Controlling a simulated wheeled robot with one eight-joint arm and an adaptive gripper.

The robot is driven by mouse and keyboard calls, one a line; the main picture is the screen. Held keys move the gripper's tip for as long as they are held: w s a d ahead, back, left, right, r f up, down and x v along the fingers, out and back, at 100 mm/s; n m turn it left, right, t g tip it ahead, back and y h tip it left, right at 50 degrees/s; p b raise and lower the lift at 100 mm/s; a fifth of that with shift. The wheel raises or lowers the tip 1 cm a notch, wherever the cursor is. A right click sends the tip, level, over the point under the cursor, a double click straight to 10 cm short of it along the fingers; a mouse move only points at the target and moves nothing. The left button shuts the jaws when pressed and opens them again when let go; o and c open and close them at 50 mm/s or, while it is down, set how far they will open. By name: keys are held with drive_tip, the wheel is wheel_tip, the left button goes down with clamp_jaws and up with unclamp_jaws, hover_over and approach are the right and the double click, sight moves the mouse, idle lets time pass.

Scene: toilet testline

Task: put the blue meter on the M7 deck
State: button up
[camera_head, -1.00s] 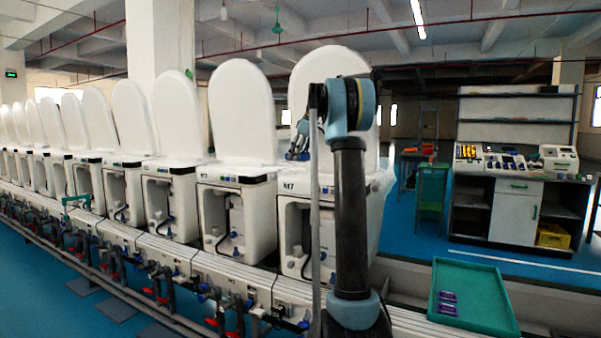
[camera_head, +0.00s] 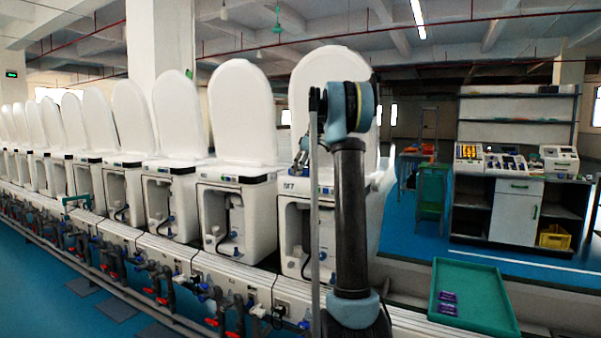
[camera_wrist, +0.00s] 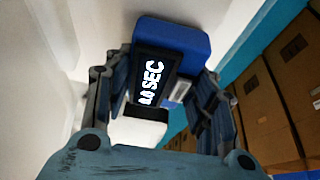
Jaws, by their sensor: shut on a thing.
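The blue meter (camera_wrist: 180,40) is between the fingers of my gripper (camera_wrist: 165,85) in the wrist view. Its dark display reads "0.0 SEC" and runs up the picture. My gripper is shut on it. In the head view my gripper (camera_head: 301,160) is mostly hidden behind my own arm, above the M7 unit. The M7 deck (camera_head: 292,187) is the top of the white toilet unit labelled M7, with a raised white lid (camera_head: 312,80) behind it. Whether the meter touches the deck cannot be told.
A row of similar white toilet units (camera_head: 237,200) runs off to the left. A green tray (camera_head: 485,298) with purple items (camera_head: 447,303) lies at the lower right. A workbench (camera_head: 510,205) with devices stands at the back right. The wrist view shows brown boxes (camera_wrist: 285,85) at right.

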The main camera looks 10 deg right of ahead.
drive_tip(key=shift+f, duration=0.1)
drive_tip(key=o, duration=1.2)
drive_tip(key=v, duration=1.2)
